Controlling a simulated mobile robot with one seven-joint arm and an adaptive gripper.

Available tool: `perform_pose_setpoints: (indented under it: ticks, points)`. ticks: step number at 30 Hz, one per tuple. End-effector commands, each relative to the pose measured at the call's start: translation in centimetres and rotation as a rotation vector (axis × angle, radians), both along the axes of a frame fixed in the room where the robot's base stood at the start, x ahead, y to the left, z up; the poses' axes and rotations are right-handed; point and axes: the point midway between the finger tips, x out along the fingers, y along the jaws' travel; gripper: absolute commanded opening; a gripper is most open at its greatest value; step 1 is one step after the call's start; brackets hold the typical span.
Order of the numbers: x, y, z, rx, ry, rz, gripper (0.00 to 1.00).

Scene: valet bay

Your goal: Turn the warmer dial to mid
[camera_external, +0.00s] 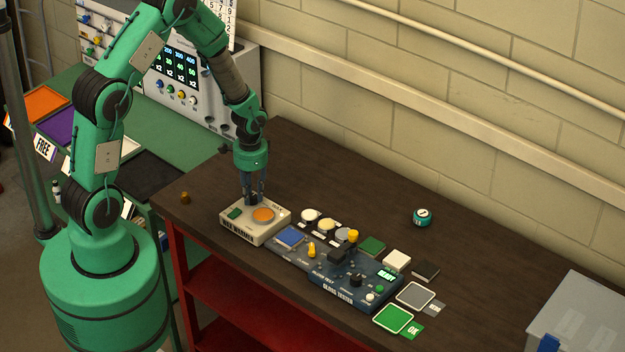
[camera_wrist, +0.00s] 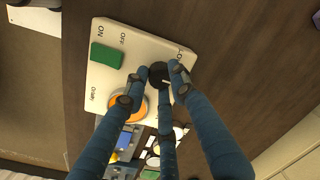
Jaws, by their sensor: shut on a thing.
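The warmer (camera_external: 250,229) is a cream box on the dark table, with a round orange plate (camera_external: 263,215) and a green switch (camera_external: 234,213) on top. In the wrist view its top (camera_wrist: 102,74) shows ON and OFF lettering by the green switch (camera_wrist: 106,55). The black round dial (camera_wrist: 158,74) sits near the LO marking and has a pale pointer line. My gripper (camera_external: 254,200) points down over the box's back part. In the wrist view its blue fingers (camera_wrist: 160,76) are closed around the dial. They partly hide the orange plate (camera_wrist: 131,107) and the other dial markings.
A blue tester panel (camera_external: 346,281) with knobs, buttons and pads stands right of the warmer. A teal round gauge (camera_external: 422,217) sits farther back, and a small brown peg (camera_external: 185,198) lies left. A grey bin (camera_external: 583,318) is at the right.

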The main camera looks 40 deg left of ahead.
Motion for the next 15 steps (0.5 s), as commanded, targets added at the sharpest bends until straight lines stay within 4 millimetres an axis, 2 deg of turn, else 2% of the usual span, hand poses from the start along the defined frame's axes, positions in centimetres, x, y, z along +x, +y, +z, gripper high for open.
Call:
perform_pose_setpoints:
  ticks: [4, 5, 15]
  points:
    - [-0.04, 0.03, -0.01, 0.000, 0.001, 0.001, 0.00]
    - [-0.05, 0.04, -0.01, 0.000, 0.001, 0.001, 0.31]
    - [-0.01, 0.01, 0.04, 0.000, 0.000, 0.001, 0.33]
